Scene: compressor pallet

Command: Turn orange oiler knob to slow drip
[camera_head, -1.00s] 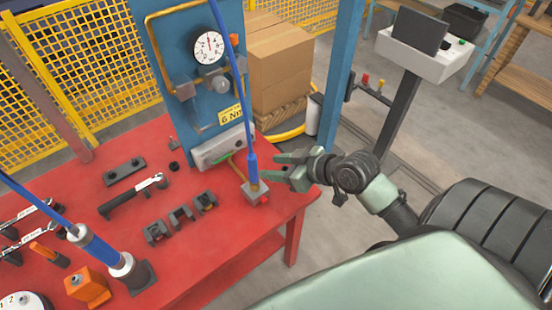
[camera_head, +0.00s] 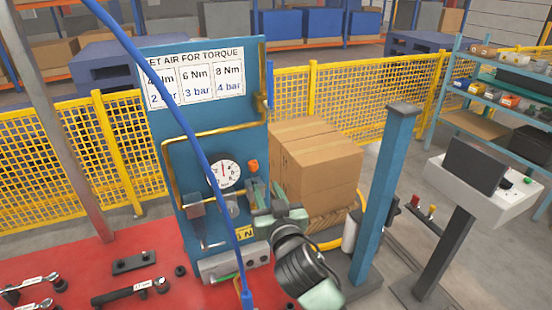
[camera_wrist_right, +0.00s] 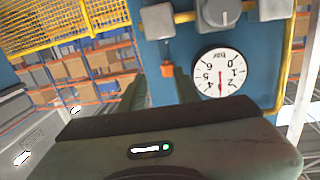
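The small orange oiler knob (camera_head: 253,165) sits on the blue panel (camera_head: 165,130), just right of the round white gauge (camera_head: 223,176). My right gripper (camera_head: 263,188) is in front of the panel, just below the knob in the head view. In the right wrist view the orange knob (camera_wrist_right: 167,70) hangs beneath a grey block, and the gauge (camera_wrist_right: 219,72) appears upside down. The two fingers of my right gripper (camera_wrist_right: 160,88) stand apart there, with the knob in the gap near their tips. Contact cannot be told. My left gripper is out of view.
A blue hose (camera_head: 190,130) runs diagonally across the panel's front. Yellow pipe (camera_head: 172,165) frames the gauge. Cardboard boxes (camera_head: 315,170) stand behind the panel to the right. The red table (camera_head: 70,248) carries tools at the left. A blue post (camera_head: 383,190) stands farther right.

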